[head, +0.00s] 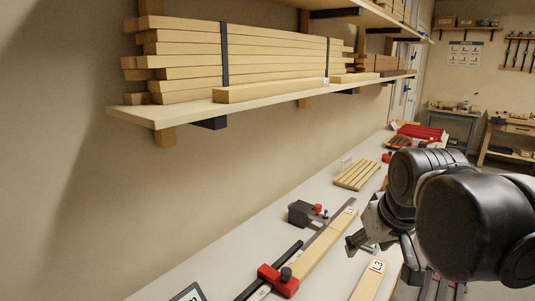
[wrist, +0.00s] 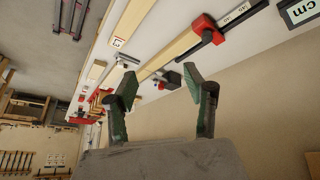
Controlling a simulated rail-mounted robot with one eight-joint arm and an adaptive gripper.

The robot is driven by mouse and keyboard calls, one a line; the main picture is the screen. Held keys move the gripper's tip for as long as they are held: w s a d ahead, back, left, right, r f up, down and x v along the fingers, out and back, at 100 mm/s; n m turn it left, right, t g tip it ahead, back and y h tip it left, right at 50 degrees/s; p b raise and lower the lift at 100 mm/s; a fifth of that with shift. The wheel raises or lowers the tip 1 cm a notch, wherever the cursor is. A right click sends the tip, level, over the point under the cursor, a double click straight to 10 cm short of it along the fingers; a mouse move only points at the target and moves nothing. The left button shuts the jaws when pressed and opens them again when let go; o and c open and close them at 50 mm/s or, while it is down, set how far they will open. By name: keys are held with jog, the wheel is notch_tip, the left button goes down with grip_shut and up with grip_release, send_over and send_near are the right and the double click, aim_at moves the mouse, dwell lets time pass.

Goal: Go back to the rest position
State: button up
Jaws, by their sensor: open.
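My gripper (wrist: 160,92) is open, with nothing between its two fingers in the wrist view. In the head view my gripper (head: 362,238) is partly hidden by my dark arm links and hangs over the right part of the white bench (head: 230,262). A wooden board with a label (head: 325,243) lies on the bench beside it, along a metal rule. A red clamp block (head: 279,280) sits on the bench in the foreground. It also shows at the top of the wrist view (wrist: 204,28).
A dark grey block with a red part (head: 302,213) stands behind the board. Slatted wood (head: 356,174) lies farther back, and red cases (head: 417,132) are beyond. A shelf (head: 170,115) with stacked planks overhangs the bench. A second board (head: 369,281) lies in front.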

jog(key=s+f+m+t, duration=0.1)
jog(key=s+f, duration=0.7)
jog(key=s, duration=0.1)
jog(key=shift+s+m+b, duration=0.25)
jog(key=shift+m+b, duration=0.05)
jog(key=shift+b, duration=0.15)
jog(key=shift+f, duration=0.1)
dwell(0.8)
